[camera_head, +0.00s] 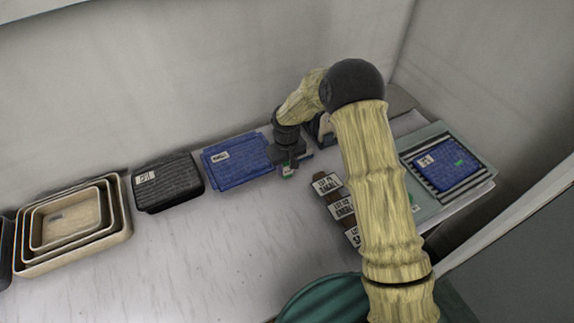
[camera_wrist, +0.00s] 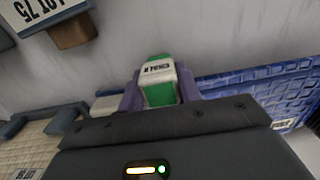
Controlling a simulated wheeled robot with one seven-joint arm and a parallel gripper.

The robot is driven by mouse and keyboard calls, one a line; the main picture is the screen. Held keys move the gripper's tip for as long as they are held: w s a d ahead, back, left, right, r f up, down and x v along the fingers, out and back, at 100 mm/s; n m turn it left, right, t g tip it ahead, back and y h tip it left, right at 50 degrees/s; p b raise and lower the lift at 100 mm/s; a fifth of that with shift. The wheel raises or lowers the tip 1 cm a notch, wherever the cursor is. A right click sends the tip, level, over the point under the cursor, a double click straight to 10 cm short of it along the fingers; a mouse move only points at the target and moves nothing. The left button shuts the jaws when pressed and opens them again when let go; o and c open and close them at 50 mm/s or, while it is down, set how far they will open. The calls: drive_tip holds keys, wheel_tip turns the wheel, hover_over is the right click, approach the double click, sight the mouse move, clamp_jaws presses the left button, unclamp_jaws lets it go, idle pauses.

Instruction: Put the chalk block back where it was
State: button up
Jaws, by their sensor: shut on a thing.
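The chalk block (camera_wrist: 158,90), white and green with a printed label, sits between the two purple fingers of my gripper (camera_wrist: 160,92) in the wrist view. My gripper is shut on it. In the head view my gripper (camera_head: 288,160) points down beside the right edge of a blue tray, and a bit of the green block (camera_head: 287,174) shows below it. I cannot tell whether the block touches the table.
A blue tray (camera_head: 236,162), a black tray (camera_head: 167,183) and nested tan trays (camera_head: 122,235) line the back to the left. Several lot cards on brown stands (camera_head: 327,184) stand right of my gripper. A grey-green tray (camera_head: 422,148) with a blue panel is far right. The front-left table is clear.

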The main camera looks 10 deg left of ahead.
sight(287, 163)
drive_tip(key=shift+f, duration=0.15)
drive_tip(key=o, duration=1)
wheel_tip(287, 163, up, 12)
drive_tip(key=b, duration=0.1)
idle(0.4)
